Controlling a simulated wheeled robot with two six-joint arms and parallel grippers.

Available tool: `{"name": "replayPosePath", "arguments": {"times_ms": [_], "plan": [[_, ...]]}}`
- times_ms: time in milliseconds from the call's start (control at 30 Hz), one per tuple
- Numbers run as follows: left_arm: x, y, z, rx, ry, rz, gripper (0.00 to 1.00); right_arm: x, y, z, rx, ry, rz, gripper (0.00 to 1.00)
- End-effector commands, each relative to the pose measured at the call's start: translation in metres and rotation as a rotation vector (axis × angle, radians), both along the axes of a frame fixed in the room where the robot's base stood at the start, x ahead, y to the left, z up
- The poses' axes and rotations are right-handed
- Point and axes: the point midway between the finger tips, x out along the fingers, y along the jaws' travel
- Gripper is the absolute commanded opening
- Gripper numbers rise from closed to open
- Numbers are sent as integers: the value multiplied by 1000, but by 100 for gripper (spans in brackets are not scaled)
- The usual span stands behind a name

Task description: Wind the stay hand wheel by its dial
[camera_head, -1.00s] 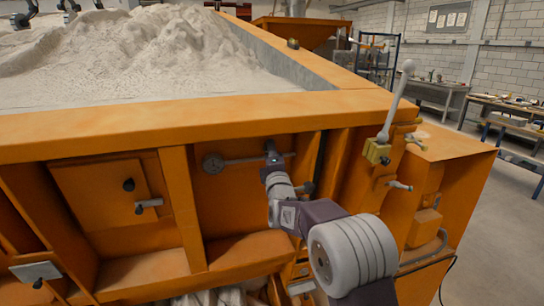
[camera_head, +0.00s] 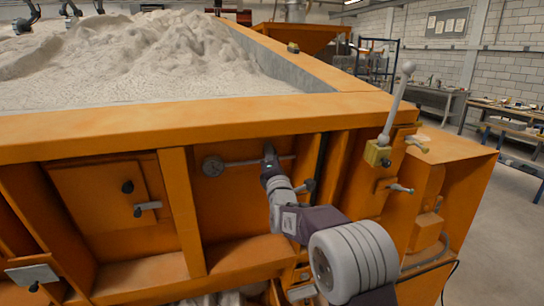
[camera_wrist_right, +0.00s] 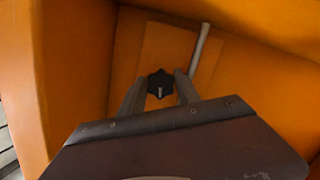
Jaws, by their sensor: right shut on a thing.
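The stay hand wheel (camera_wrist_right: 160,84) is a small dark lobed knob, seen in the right wrist view between the fingertips of my right gripper (camera_wrist_right: 160,92). The gripper is shut on it. In the head view my right gripper (camera_head: 269,151) reaches to the orange panel, and the arm and fingers hide the wheel there. The dial's markings are too small to read. My left gripper is not in view.
The orange sandbed rim (camera_head: 200,125) runs just above the gripper. Upright ribs (camera_head: 181,205) flank the recess. A lever (camera_head: 397,100) with a yellow block stands to the right. A door with a handle (camera_head: 148,207) is at the left.

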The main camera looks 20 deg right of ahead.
Motion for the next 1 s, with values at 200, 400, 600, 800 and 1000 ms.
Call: {"name": "replayPosePath", "arguments": {"times_ms": [200, 400, 600, 800, 1000], "plan": [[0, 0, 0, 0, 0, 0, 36, 0, 1, -3, 0, 8, 2, 60], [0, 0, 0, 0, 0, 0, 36, 0, 0, -2, 1, 3, 1, 60], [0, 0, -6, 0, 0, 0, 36, -8, 1, -5, 1, 3, 1, 60], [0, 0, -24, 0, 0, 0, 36, -45, 6, -17, 1, 3, 1, 60], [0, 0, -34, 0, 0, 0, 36, -79, 11, -24, 0, 4, 1, 60]]}}
